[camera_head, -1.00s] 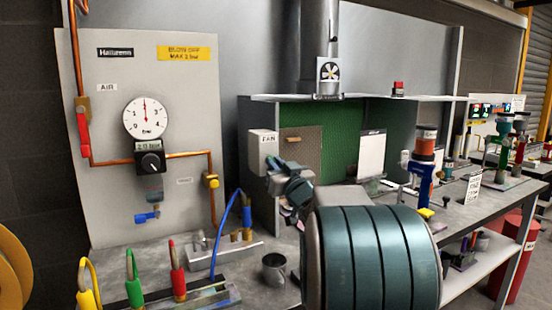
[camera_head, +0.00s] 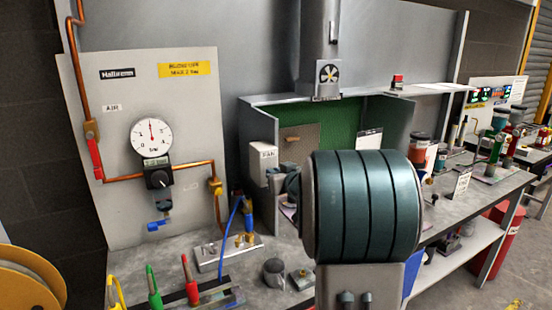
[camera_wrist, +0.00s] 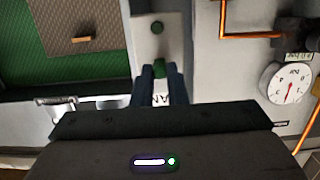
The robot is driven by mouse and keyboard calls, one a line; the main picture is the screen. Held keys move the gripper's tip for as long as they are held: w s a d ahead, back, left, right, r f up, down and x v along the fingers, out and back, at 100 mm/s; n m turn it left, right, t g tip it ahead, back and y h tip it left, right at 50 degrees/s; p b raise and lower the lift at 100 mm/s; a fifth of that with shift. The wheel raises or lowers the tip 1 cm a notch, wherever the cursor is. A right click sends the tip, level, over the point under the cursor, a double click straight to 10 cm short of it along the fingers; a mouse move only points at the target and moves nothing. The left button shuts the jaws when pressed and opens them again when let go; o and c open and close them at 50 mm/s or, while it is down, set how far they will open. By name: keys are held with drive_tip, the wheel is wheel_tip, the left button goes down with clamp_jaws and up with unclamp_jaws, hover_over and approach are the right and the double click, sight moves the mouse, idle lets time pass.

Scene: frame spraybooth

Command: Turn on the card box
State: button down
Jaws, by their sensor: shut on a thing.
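A light grey box with a FAN label (camera_head: 263,160) is fixed on the left side wall of the spray booth. I see no thing labelled card box. The label is partly covered by the fingers. In the head view my arm hides most of the gripper and the knob.
The booth (camera_head: 262,125) has a green back wall and a brown board (camera_head: 300,138). An air panel (camera_head: 190,115) with a gauge (camera_head: 152,137) stands to the left. Metal cups (camera_head: 274,272) and colored hose fittings (camera_head: 190,280) occupy the bench front. A hose reel (camera_head: 25,285) is at lower left.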

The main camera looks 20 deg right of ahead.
drive_tip(key=r+g+p, duration=0.1)
drive_tip(key=p, duration=0.4)
drive_tip(key=g+p, duration=0.2)
drive_tip(key=p, duration=0.4)
drive_tip(key=shift+w+r, duration=0.2)
drive_tip(key=shift+r, duration=0.15)
drive_tip(key=shift+w+g+p, duration=0.15)
drive_tip(key=shift+g+p, duration=0.85)
drive_tip(key=shift+p, duration=0.8)
drive_tip(key=c, duration=1.4)
unclamp_jaws()
drive_tip(key=shift+c, duration=0.2)
drive_tip(key=v, duration=1.3)
drive_tip(key=shift+s, duration=0.4)
drive_tip(key=shift+a+r, duration=0.15)
